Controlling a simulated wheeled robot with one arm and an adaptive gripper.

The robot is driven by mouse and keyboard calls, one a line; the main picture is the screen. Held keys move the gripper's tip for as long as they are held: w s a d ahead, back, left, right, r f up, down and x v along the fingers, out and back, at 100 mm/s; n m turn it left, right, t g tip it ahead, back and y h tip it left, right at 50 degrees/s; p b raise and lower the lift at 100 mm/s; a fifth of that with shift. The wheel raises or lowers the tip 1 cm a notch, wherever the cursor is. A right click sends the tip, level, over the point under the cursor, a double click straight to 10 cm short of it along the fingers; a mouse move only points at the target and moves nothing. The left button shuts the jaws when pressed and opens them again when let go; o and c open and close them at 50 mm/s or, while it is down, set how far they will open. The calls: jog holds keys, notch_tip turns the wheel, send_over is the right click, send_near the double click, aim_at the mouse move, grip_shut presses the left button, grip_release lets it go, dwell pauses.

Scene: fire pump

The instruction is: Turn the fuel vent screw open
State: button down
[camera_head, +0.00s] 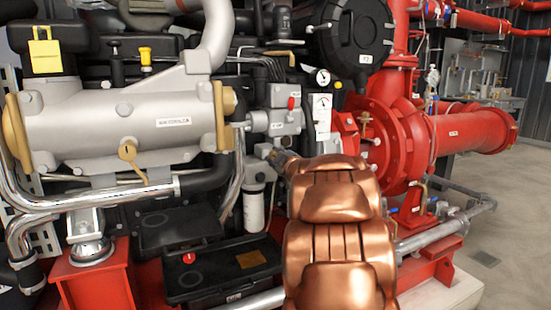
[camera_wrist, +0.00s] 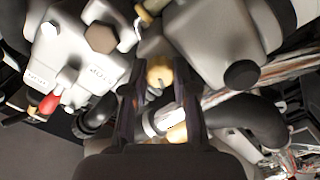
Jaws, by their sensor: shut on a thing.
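In the wrist view, a round brass-coloured knob, which looks like the fuel vent screw (camera_wrist: 160,72), sits between the tips of my gripper (camera_wrist: 160,84). The two dark fingers stand on either side of it, and my gripper is shut on it. Whether the screw has turned cannot be told. In the head view, my copper-coloured arm hides most of my gripper and the screw. The arm reaches in toward a grey block (camera_head: 285,121) with a red knob (camera_head: 292,103). The red knob also shows at the left of the wrist view (camera_wrist: 48,103).
A large silver cylinder (camera_head: 120,122) with brass-coloured ends lies to the left. A white canister (camera_head: 254,207) stands below the grey block. Red pump housing (camera_head: 395,135) and pipe are on the right. Grey housings and black hoses crowd the wrist view. Open floor shows at far right.

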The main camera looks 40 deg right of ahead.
jog(key=shift+f+n+b, duration=0.2)
jog(key=shift+n+b, duration=1.5)
jog(key=shift+n, duration=3.8)
jog(key=c, duration=0.9)
grip_release()
jog(key=v, duration=1.2)
